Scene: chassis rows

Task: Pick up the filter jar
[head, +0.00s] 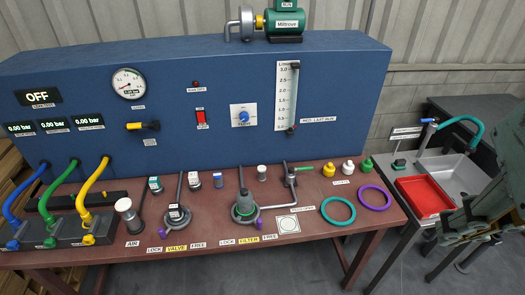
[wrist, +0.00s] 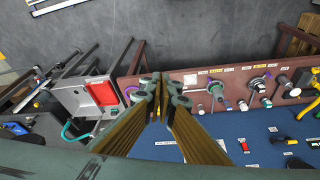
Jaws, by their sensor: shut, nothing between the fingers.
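The filter jar (head: 245,207) is a grey-green domed part with a dark stem on top. It stands upright on the brown bench, behind the label strip reading LOCK, FILTER, FREE, with a grey ring and a small purple handle around its base. It also shows in the wrist view (wrist: 216,89), right of my fingers. My gripper (wrist: 160,80) is shut and empty. In the wrist view it appears above the bench end, to the left of the jar and apart from it. My arm shows at the right of the head view; the fingertips are hard to make out there.
The blue panel (head: 180,85) rises behind the bench (head: 190,256). A valve (head: 177,214) stands left of the jar, and an L-shaped metal rod (head: 289,185) right of it. Teal (head: 338,210) and purple (head: 374,197) rings lie farther right. A sink with a red tray (head: 424,196) stands beyond.

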